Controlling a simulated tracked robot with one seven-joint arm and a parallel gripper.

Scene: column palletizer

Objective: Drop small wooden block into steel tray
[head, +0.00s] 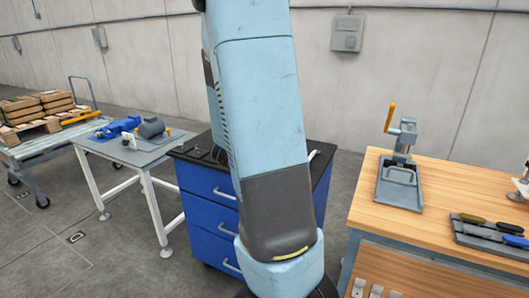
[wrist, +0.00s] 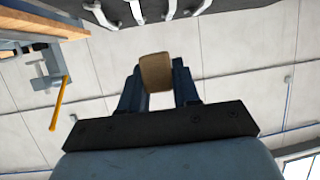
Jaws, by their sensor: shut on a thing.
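In the wrist view my gripper (wrist: 158,90) is shut on a small brown wooden block (wrist: 157,72). The block sits between the two dark blue fingers, near their tips, with pale wall behind it. In the head view my own arm fills the middle and hides my gripper and the block. I cannot make out a steel tray for certain in either view.
A blue drawer cabinet (head: 207,204) with a dark top stands behind my arm. At right is a wooden workbench (head: 362,212) with a yellow-handled press (head: 400,180) and a tool holder (head: 490,238). At left are a grey table (head: 140,156) and a cart (head: 40,146) with wooden crates.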

